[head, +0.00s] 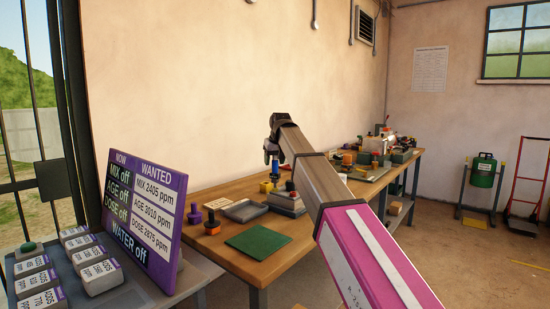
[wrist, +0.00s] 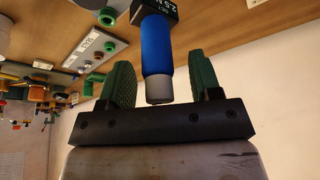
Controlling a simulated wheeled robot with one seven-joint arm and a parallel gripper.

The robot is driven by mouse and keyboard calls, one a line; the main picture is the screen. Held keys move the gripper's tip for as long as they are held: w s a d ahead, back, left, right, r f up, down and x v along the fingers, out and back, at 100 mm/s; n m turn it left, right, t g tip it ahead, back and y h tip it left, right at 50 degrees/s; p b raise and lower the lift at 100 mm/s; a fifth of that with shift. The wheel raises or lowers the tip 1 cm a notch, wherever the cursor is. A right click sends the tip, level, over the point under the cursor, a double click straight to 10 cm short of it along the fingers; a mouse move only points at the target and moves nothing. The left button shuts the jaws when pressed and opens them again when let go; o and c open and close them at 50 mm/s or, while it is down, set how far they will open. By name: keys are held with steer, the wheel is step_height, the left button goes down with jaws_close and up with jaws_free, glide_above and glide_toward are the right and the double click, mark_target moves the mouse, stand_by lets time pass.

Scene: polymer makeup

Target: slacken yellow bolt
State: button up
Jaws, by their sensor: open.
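My gripper (wrist: 161,84) has two green finger pads, spread apart. A tool with a blue handle (wrist: 156,45), a grey end and a black part marked "2.5 N" is between the pads, with a gap on each side. In the head view my gripper (head: 273,128) is above the table, with the blue handle (head: 274,166) just below it. A yellow piece (head: 266,187) is on the table under the tool. Another yellow piece (head: 347,160) is farther back. I cannot tell which is the yellow bolt.
The wooden table (head: 236,273) runs along the wall. A green mat (head: 257,243), a grey tray (head: 244,210), a purple knob (head: 194,215) and an orange-and-black knob (head: 212,224) are nearby. A purple sign board (head: 148,215) stands at left. More clutter is at the back.

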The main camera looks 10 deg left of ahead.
jaws_close()
steer(key=shift+r, duration=0.75)
stand_by(0.6)
steer(key=shift+r, duration=1.3)
